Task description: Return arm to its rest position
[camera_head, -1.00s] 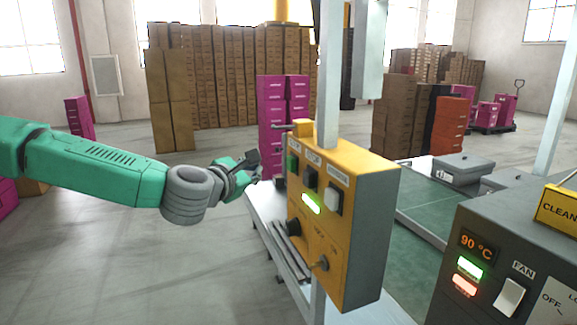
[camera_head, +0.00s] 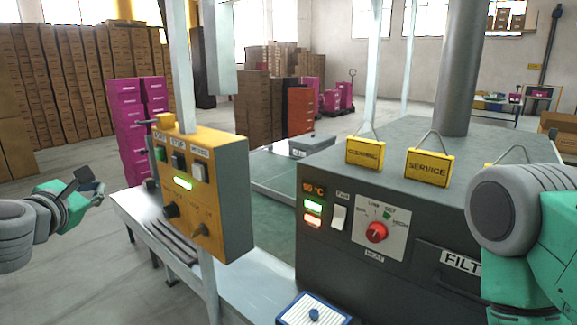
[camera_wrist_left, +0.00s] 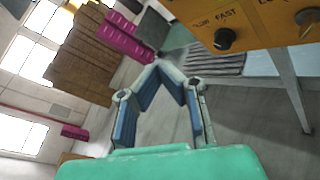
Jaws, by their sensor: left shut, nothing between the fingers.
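My left arm comes in from the left edge in the head view, with its green and grey gripper (camera_head: 88,187) in the air left of the yellow control box. In the left wrist view the two blue-padded fingers (camera_wrist_left: 159,70) meet at their tips, shut with nothing between them. My right arm (camera_head: 545,225) shows at the right edge in front of the grey machine; its gripper is out of frame.
The yellow control box (camera_head: 228,195) on its post stands right of my left gripper; it also shows in the left wrist view (camera_wrist_left: 225,18). The grey machine (camera_head: 400,195) carries hanging yellow signs. A blue-edged tray (camera_head: 292,314) lies at the front. Open floor is below my left gripper.

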